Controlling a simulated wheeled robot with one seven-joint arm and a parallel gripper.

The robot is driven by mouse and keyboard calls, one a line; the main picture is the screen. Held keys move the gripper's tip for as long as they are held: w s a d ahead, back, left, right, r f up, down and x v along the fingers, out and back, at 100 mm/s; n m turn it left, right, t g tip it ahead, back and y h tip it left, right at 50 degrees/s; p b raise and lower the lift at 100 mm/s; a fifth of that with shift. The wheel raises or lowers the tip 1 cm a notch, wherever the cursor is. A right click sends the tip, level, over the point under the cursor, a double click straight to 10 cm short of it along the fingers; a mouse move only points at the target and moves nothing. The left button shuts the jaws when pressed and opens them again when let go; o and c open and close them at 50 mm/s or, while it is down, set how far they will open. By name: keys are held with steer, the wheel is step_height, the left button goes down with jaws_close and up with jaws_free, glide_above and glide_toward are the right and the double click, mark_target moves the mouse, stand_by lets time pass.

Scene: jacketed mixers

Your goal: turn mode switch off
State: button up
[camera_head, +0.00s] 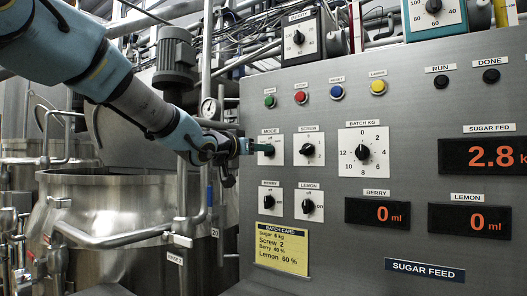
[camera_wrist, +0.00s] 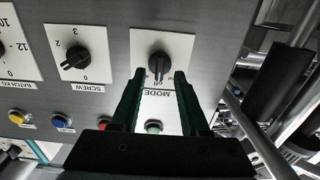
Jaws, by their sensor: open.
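The mode switch is a black knob (camera_wrist: 158,66) on a white plate labelled MODE (camera_head: 277,154). In the wrist view the plate is upside down, and the knob's grip stands upright in the picture, seeming to point down at the "off" mark. My gripper (camera_wrist: 159,78) is open, with one dark green finger on each side of the knob. I cannot tell whether either finger touches it. In the head view my gripper (camera_head: 258,148) reaches the plate from the left and hides part of the knob.
The SCREW knob (camera_head: 308,149) is right of the mode switch; the berry (camera_head: 269,201) and lemon (camera_head: 309,206) knobs sit below. Green (camera_head: 270,101) and red (camera_head: 301,97) buttons are above. The sugar display (camera_head: 495,155) reads 2.8. A steel vessel (camera_head: 110,215) stands left.

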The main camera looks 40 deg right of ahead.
steer(key=v, duration=0.8)
stand_by(0.4)
